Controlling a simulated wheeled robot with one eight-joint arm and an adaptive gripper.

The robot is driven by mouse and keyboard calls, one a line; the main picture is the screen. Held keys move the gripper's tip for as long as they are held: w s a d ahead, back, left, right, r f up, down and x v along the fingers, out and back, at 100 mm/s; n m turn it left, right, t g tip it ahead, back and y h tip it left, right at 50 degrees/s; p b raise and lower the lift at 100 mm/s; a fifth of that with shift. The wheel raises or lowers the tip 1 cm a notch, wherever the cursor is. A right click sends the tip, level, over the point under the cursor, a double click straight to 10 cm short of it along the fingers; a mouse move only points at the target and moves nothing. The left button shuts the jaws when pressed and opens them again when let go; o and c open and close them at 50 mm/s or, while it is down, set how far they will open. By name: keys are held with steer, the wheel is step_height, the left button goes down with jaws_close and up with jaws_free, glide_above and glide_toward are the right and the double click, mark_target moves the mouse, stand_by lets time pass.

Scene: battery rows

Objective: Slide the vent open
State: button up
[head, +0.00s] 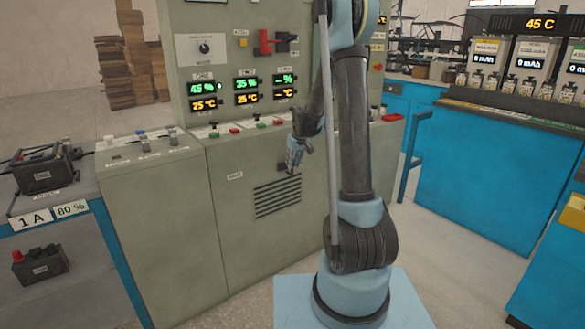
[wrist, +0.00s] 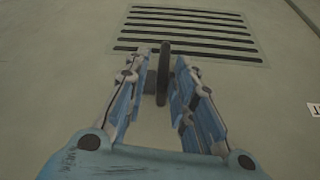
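The vent (head: 278,196) is a block of dark horizontal slots on the front of the grey-green cabinet. It also shows in the wrist view (wrist: 190,32). A dark upright handle (wrist: 163,75) stands at the slotted panel's edge, at its top in the head view. My gripper (head: 292,167) reaches down to the cabinet face there. In the wrist view its fingers (wrist: 164,78) are on either side of the handle, with narrow gaps seeming to show between it and the pads. Whether the vent is open behind the slots cannot be told.
A small label (head: 235,176) is left of the vent. Above are a ledge with red and green buttons (head: 234,130) and a panel with lit displays (head: 202,88). A bench with a black battery unit (head: 42,170) stands left. The floor right of my base is clear.

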steer(key=v, duration=0.8)
steer(key=shift+r, duration=0.3)
steer(key=shift+s+d, duration=0.1)
steer(key=shift+s, duration=0.05)
steer(key=s+d+r+m, duration=0.1)
steer(key=s+d+r, duration=0.15)
steer(key=s, duration=0.95)
steer(key=s+d+r+m, duration=0.1)
steer(key=s+d+r, duration=0.15)
steer(key=s, duration=0.85)
steer(key=s+d+f+m+g, duration=0.1)
steer(key=s+f, duration=0.3)
steer(key=s, duration=0.6)
steer(key=s+d+f+m+g+h, duration=0.1)
steer(key=s+f, duration=0.4)
steer(key=s, duration=0.6)
steer(key=shift+d+h, duration=0.3)
steer(key=shift+d, duration=0.45)
steer(key=shift+w+f, duration=0.1)
steer(key=shift+w, duration=0.05)
